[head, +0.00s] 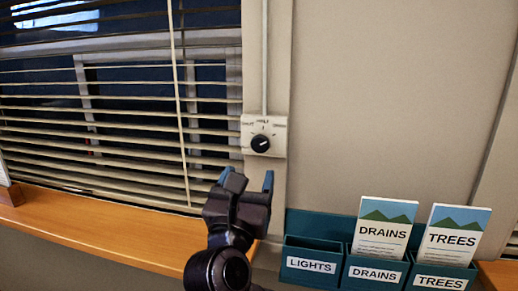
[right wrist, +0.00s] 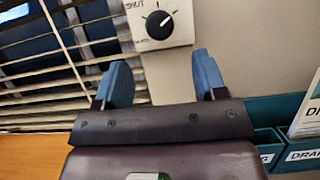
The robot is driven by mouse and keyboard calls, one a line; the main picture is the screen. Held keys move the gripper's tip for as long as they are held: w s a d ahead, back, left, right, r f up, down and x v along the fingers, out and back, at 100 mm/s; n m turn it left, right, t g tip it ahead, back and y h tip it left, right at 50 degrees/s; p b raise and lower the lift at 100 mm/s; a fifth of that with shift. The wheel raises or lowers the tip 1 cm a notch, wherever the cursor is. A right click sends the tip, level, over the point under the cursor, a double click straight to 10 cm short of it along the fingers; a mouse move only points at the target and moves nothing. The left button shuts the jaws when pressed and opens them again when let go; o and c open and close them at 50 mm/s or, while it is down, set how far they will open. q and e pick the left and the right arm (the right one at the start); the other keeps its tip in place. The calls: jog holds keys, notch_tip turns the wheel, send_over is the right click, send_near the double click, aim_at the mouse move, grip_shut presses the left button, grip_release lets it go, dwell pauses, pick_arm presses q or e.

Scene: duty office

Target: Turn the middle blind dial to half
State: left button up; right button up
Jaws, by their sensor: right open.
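A black round dial (head: 260,143) sits on a cream wall plate (head: 248,142) just right of the window blind (head: 120,130). The plate has small labels above the dial; "SHUT" reads at the left in the right wrist view. The dial's white mark points to the upper right; the exact setting is hard to tell. The dial also shows in the right wrist view (right wrist: 160,25). My right gripper (head: 247,180) is open and empty, below the dial in the picture and apart from it. Its blue fingertips (right wrist: 158,75) stand either side below the plate. My left gripper is out of view.
A wooden sill (head: 110,230) runs under the blind. A teal leaflet rack (head: 312,252) labelled LIGHTS, DRAINS and TREES is on the lower right, with leaflets in DRAINS and TREES. A thin conduit (head: 264,60) rises above the plate. The wall right of the dial is bare.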

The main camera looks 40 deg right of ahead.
aim_at(259, 148)
jog(key=p+x, duration=0.1)
jog(key=x, duration=0.5)
jog(key=shift+w+d+r, duration=0.15)
jog(key=shift+r, duration=0.05)
jog(key=shift+w+d+r, duration=0.1)
jog(key=shift+w+d, duration=0.2)
jog(key=shift+d, duration=0.05)
jog(key=shift+c, duration=0.3)
